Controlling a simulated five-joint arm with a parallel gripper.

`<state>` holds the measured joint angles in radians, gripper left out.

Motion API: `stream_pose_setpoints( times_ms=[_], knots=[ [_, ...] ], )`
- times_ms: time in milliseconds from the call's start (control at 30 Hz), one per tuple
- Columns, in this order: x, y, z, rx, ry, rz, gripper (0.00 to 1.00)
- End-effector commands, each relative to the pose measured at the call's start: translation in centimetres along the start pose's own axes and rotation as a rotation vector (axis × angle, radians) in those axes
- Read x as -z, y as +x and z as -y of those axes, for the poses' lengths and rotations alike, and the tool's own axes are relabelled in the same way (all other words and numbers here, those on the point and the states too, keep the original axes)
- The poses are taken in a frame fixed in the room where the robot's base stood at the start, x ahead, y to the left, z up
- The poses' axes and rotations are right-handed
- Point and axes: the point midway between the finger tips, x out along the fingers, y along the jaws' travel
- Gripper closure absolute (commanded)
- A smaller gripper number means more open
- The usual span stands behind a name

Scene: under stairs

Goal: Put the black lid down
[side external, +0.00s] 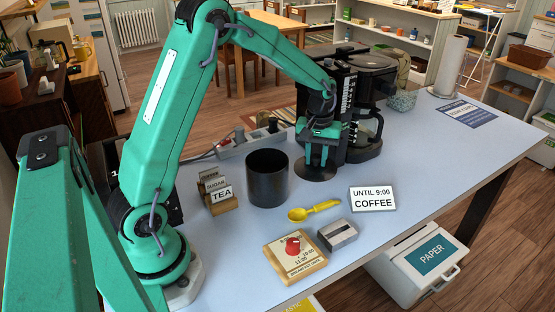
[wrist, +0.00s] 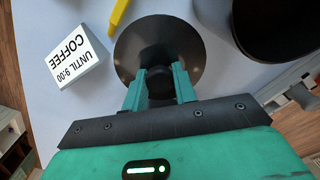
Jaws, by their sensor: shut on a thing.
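The black lid (wrist: 190,45) is a round, glossy disc with a knob in its middle. My gripper (wrist: 160,86) is shut on the lid's knob, with one green finger on each side. In the side external view the lid (side external: 315,172) is under my gripper (side external: 317,162), low over the table in front of the coffee machine. I cannot tell whether the lid touches the table. The black canister (side external: 267,180) stands upright to the left of the lid, its top open. The canister also shows at the upper right of the wrist view (wrist: 268,30).
A yellow scoop (side external: 314,211) and a coffee sign (side external: 373,199) are in front of the lid. A tea sign holder (side external: 218,192) stands left of the canister. The black coffee machine (side external: 372,100) and a power strip (side external: 250,143) are behind.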

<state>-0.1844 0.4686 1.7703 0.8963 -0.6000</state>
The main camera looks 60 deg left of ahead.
Motion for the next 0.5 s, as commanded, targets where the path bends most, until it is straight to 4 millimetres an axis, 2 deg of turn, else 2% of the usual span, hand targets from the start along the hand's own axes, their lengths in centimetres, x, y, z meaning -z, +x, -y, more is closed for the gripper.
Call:
stream_pose_setpoints(
  times_ms=[200, 500],
  knots=[
    [2.9, 2.0, 1.6, 0.0, -0.002, 0.0, 1.0],
    [4.1, 2.8, 2.3, 0.0, 0.001, -0.001, 1.0]
  ],
)
